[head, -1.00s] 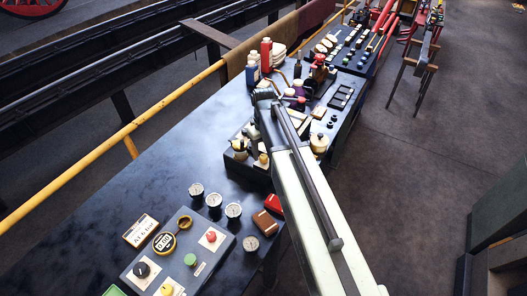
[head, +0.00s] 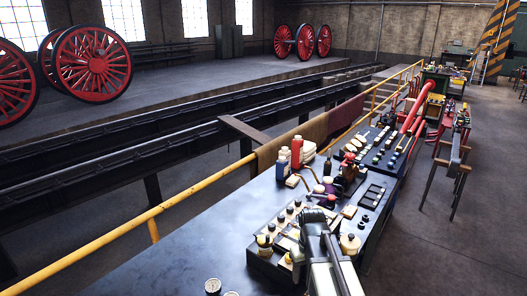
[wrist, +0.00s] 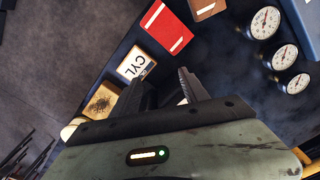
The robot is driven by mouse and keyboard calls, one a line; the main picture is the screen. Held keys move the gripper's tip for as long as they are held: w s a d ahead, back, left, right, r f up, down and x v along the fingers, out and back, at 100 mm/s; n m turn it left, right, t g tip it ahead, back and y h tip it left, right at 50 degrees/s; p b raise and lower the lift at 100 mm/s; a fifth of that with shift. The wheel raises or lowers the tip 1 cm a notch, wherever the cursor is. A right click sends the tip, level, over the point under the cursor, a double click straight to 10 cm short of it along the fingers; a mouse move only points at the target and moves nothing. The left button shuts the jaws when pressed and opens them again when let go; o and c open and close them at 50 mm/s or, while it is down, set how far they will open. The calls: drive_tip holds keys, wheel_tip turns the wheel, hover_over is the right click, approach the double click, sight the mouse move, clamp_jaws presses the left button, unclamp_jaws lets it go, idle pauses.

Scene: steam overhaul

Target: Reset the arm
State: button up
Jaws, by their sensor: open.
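My gripper (wrist: 165,82) is open in the wrist view, with its two dark fingers apart. A small pale item shows partly between and behind the fingers; I cannot tell what it is. In the head view my arm reaches up from the bottom edge, and its dark end (head: 314,216) is over the dark workbench (head: 190,252). The fingers cannot be made out there.
Several white dial gauges (wrist: 285,57) and a brown box (wrist: 205,8) lie near the gripper. Bottles (head: 297,151) and a cream pot (head: 350,243) stand on the bench. A yellow rail (head: 190,205) runs along its left side. Open floor (head: 430,245) lies to the right.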

drive_tip(key=s, duration=0.2)
drive_tip(key=s+f+m, duration=0.1)
drive_tip(key=s, duration=0.1)
drive_tip(key=s+m, duration=0.1)
drive_tip(key=s, duration=0.1)
drive_tip(key=shift+d+f, duration=0.25)
drive_tip(key=shift+d, duration=0.05)
drive_tip(key=shift+w+m+p, duration=0.25)
drive_tip(key=shift+m+p, duration=0.05)
drive_tip(key=shift+m, duration=0.2)
